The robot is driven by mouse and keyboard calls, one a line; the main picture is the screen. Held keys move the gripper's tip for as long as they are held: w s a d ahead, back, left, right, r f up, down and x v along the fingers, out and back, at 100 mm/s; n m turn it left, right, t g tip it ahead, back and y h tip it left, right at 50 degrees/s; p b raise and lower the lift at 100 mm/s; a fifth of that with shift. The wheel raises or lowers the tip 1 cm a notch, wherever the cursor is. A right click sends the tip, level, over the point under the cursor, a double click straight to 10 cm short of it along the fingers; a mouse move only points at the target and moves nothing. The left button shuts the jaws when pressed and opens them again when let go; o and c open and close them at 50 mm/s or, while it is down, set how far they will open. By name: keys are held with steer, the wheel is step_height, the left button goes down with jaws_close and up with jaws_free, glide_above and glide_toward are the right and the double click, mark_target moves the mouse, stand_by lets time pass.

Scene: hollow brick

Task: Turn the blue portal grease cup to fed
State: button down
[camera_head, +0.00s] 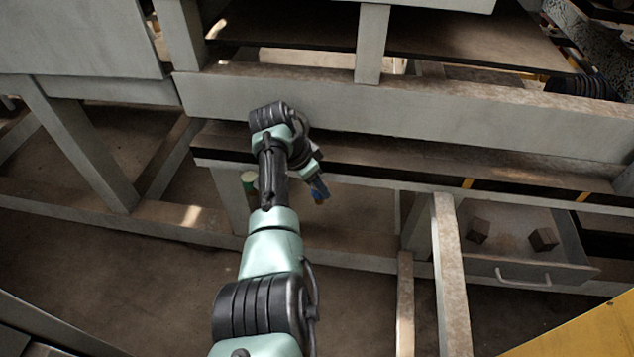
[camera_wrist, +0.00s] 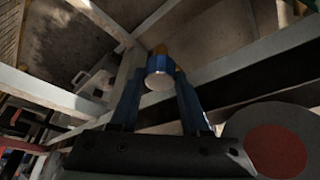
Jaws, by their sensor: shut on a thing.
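The blue grease cup (camera_wrist: 160,64) shows in the wrist view as a short blue cylinder with a pale round end facing the camera. My gripper (camera_wrist: 159,80) has its two blue fingers on either side of the cup and is shut on it. In the head view my gripper (camera_head: 319,191) is low under the grey beam, and its blue fingers and the cup cannot be told apart there. The cup's far side is hidden, and I see no marking that tells its turned position.
Grey beams (camera_head: 360,105) run above, and grey posts (camera_head: 449,270) stand to the right. An open drawer (camera_head: 525,272) with brown blocks is at the right. Floor shows below the frame.

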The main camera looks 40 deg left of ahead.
steer(key=shift+c, duration=1.9)
jaws_free()
steer(key=p+v, duration=0.4)
steer(key=v, duration=0.9)
steer(key=shift+w+r, duration=0.1)
steer(key=shift+w, duration=0.1)
